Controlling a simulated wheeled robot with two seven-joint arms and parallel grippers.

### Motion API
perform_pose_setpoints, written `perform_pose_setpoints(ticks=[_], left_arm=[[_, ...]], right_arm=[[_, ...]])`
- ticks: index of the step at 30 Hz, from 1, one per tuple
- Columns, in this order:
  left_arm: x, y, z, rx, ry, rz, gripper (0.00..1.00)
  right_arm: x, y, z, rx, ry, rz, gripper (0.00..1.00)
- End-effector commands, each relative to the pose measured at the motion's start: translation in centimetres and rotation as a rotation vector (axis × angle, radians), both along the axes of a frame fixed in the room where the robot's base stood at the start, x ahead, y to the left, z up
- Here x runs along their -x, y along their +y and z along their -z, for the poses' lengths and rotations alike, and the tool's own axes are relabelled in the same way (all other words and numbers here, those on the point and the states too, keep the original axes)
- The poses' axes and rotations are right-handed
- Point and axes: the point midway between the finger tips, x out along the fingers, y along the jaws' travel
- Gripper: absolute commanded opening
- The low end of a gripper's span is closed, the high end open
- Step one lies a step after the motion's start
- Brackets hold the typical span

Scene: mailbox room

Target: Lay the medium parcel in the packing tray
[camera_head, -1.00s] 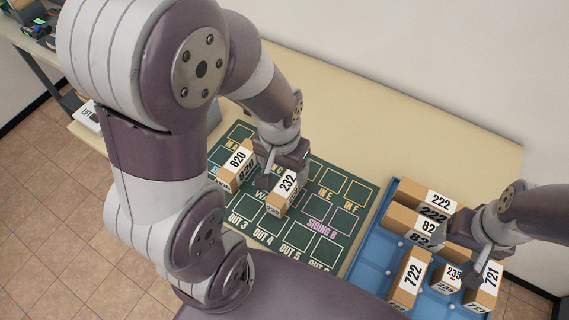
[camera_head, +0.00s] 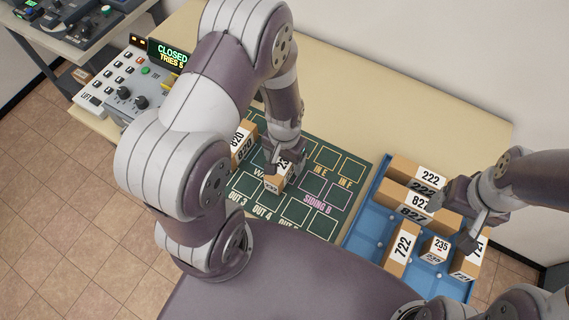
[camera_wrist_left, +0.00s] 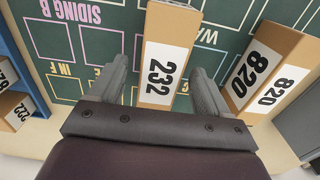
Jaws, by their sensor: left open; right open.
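Parcel 232 (camera_head: 276,184), a brown box with a white label, stands on the green marked mat (camera_head: 327,190). My left gripper (camera_head: 284,160) is open, with its fingers on either side of parcel 232 in the left wrist view (camera_wrist_left: 170,25); I cannot tell whether they touch it. Parcel 820 (camera_head: 241,150) stands to the left on the mat. The blue tray (camera_head: 367,232) on the right holds several parcels. My right gripper (camera_head: 460,225) is open above the tray's right part. No label shows which parcel is the medium one.
In the tray are parcels 222 (camera_head: 405,172), 827 (camera_head: 393,194), 722 (camera_head: 401,246), 235 (camera_head: 437,247) and 721 (camera_head: 467,265). A control panel (camera_head: 130,90) with a "CLOSED" display (camera_head: 170,55) stands at the left. The table behind the mat is clear.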

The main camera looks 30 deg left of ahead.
Motion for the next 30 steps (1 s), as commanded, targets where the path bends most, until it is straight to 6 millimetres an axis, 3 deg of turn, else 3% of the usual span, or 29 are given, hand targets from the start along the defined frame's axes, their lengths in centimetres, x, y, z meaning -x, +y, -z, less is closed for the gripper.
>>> perform_pose_setpoints(ticks=[4,11,13,17,18,20,30], left_arm=[[-0.1,0.1,2.2,0.000,0.002,0.000,0.78],[-0.1,0.0,2.6,0.000,0.000,0.000,0.78],[-0.1,0.0,2.6,0.000,0.000,0.000,0.61],[-0.1,0.0,2.6,0.000,0.000,0.000,0.19],[-0.1,0.0,2.6,0.000,0.000,0.000,0.13],[-0.1,0.0,2.6,0.000,-0.001,0.000,0.07],[-0.2,0.0,1.4,0.000,-0.003,0.000,0.07]], right_arm=[[0.0,0.0,-0.3,0.000,0.000,0.000,0.78],[0.0,0.0,-0.3,0.000,0.000,0.000,0.78],[0.0,0.0,-0.3,0.000,0.000,0.000,0.78],[0.0,0.0,-0.3,0.000,0.000,0.000,0.78],[0.0,0.0,-0.3,0.000,0.000,0.000,0.78],[0.0,0.0,-0.3,0.000,0.000,0.000,0.78],[0.0,0.0,-0.1,0.000,0.000,0.000,0.78]])
